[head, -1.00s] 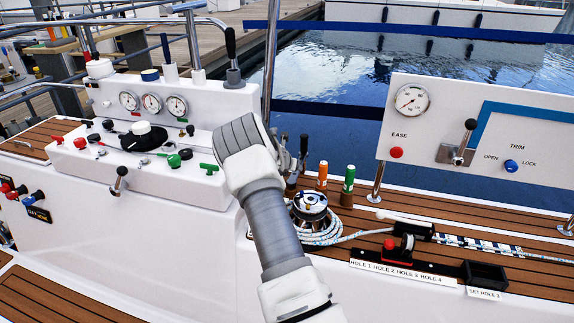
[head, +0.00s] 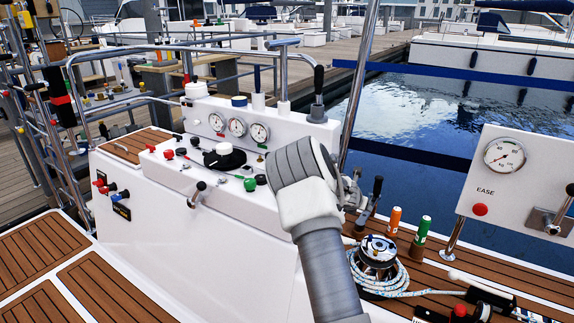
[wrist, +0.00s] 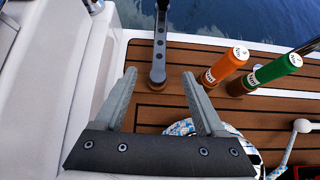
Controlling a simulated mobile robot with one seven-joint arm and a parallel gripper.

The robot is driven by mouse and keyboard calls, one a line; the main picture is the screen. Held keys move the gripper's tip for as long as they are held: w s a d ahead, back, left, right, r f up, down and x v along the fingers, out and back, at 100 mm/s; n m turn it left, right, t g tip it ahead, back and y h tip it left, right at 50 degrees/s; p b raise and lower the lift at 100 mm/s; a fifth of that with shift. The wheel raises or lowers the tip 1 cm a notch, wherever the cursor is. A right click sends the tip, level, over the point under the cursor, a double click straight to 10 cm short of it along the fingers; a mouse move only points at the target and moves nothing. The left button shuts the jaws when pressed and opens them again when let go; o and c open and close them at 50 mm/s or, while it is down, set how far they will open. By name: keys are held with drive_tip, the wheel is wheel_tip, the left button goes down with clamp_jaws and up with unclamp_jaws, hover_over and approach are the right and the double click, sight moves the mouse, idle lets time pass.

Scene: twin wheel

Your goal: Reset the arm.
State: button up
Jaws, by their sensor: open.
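My gripper (wrist: 160,100) shows in the wrist view with its two grey fingers spread apart and nothing between them. It points down over the teak deck, above the rope-wrapped winch (wrist: 185,127), which it partly hides. A dark lever with a metal base (wrist: 158,62) stands on the deck beyond the fingertips. In the head view my arm reaches up from the bottom and its wrist hides the gripper's fingers. The winch (head: 377,252) stands to the right of my arm there.
Orange (head: 393,220) and green (head: 421,230) handles stand beside the winch. A white console (head: 190,145) with gauges and knobs is to the left. A gauge panel (head: 515,180) is to the right. Open water lies behind, and bare teak (head: 70,270) at lower left.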

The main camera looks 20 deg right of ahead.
drive_tip(key=shift+r, duration=0.1)
drive_tip(key=s+a+r+m+y, duration=0.1)
drive_tip(key=s+a+r+m, duration=0.65)
drive_tip(key=r, duration=0.25)
drive_tip(key=s+a+r+m+y, duration=0.1)
drive_tip(key=s+a+r+m, duration=0.55)
drive_tip(key=r+m, duration=0.3)
drive_tip(key=s+a+r+m+y, duration=0.3)
drive_tip(key=s+a+m+y, duration=0.45)
drive_tip(key=s+a, duration=1.55)
wheel_tip(320, 180, up, 25)
drive_tip(key=m+h+p, duration=0.1)
drive_tip(key=h+p, duration=0.1)
drive_tip(key=p, duration=2.2)
drive_tip(key=shift+s+d+g+p, duration=0.3)
drive_tip(key=shift+s+d+p, duration=0.05)
drive_tip(key=shift+s+d, duration=0.1)
